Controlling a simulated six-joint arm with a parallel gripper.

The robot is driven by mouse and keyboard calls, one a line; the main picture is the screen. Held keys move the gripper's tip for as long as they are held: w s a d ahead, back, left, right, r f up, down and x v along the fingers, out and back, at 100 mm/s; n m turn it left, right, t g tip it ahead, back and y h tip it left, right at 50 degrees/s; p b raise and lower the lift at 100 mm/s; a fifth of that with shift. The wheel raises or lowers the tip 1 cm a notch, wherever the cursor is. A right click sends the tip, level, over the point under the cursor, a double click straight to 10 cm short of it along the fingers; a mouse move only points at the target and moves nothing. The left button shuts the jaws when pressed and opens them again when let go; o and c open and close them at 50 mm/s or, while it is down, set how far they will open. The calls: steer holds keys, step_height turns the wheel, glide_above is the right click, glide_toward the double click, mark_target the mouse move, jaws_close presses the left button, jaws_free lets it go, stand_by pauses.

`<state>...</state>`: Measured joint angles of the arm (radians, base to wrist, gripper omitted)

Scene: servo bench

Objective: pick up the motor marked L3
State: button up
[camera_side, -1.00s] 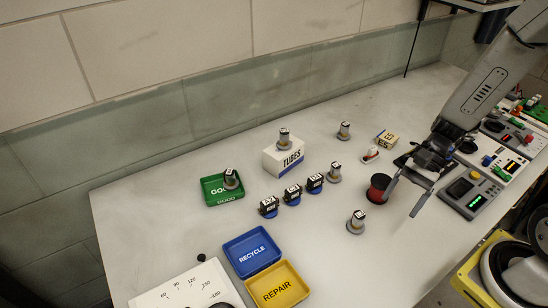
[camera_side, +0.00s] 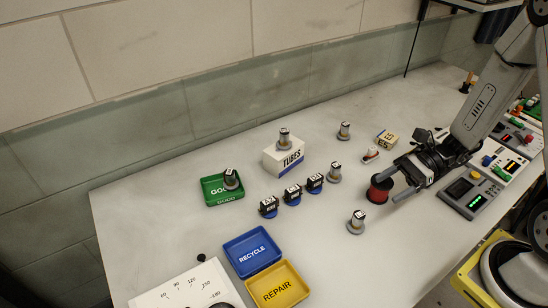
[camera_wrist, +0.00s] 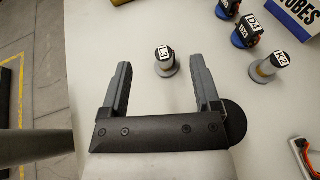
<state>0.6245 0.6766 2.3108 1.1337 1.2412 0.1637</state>
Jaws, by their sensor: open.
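The motor marked L3 (camera_wrist: 165,62) is a grey cylinder on a round grey base with a white label on top. It stands upright on the bench. In the side view this motor (camera_side: 356,222) is at the front middle, its label too small to read there. My gripper (camera_side: 386,190) is open and empty, reaching in from the right, with its tips to the right of the motor and apart from it. In the wrist view the motor shows between the two fingers of my gripper (camera_wrist: 160,64), near their tips.
A red spool with a black top (camera_side: 379,188) stands close beside my fingers. Motor K2 (camera_wrist: 275,63) and several black-and-blue servos (camera_side: 292,194) stand farther off. Blue RECYCLE (camera_side: 228,248), yellow REPAIR (camera_side: 303,290) and green GOOD (camera_side: 210,200) trays lie left. Bench around L3 is clear.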

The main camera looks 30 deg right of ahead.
glide_toward(358, 220)
steer(key=shift+w+a+f, duration=0.3)
steer(key=shift+f, duration=0.25)
steer(key=shift+w+a+f, duration=0.3)
steer(key=shift+w+f, duration=0.05)
steer(key=shift+f, duration=0.25)
steer(key=shift+x, duration=1.25)
steer(key=shift+a+f, duration=0.1)
steer(key=shift+a, duration=0.05)
steer(key=shift+x, duration=2.35)
jaws_close()
